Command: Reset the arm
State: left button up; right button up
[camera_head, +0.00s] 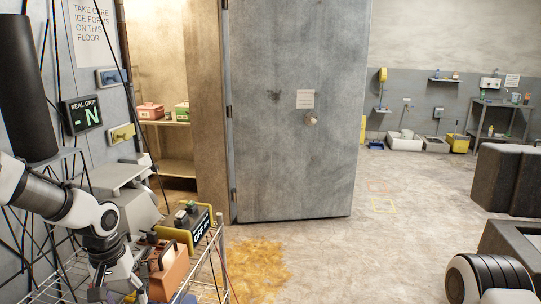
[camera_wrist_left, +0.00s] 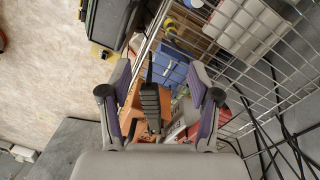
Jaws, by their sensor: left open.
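My left arm comes in from the left in the head view, bent down over a wire cart (camera_head: 221,262). Its gripper (camera_head: 112,290) is low at the bottom edge, partly cut off, beside an orange case (camera_head: 170,268) with a dark handle. In the left wrist view the gripper (camera_wrist_left: 160,82) is open. The orange case (camera_wrist_left: 131,108) and its black handle (camera_wrist_left: 152,103) show between and beyond the fingers; I cannot tell whether they touch. My right gripper is out of view.
A yellow and black box marked OFF (camera_head: 200,228) stands on the cart behind the orange case. A blue box (camera_wrist_left: 171,65) lies in the cart. A grey door (camera_head: 290,120) stands open beside shelves. A yellowish patch (camera_head: 258,268) covers floor; the middle floor is clear.

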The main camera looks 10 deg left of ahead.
pick_arm(q)
jog(key=s+d+f+m, duration=0.1)
jog(key=s+d+f, duration=0.4)
jog(key=f, duration=0.4)
jog(key=s+d+f+m, duration=0.1)
jog(key=s+d+f, duration=0.3)
jog(key=f, duration=0.6)
jog(key=s+d+f+m+b, duration=0.1)
jog(key=s+f+b, duration=0.3)
jog(key=s+f, duration=0.9)
jog(key=shift+s+d+f+y, duration=0.2)
jog(key=shift+s+d+y, duration=0.1)
jog(key=shift+s+d, duration=0.75)
jog(key=shift+s+a, duration=0.2)
jog(key=shift+s, duration=0.1)
jog(key=shift+w, duration=0.1)
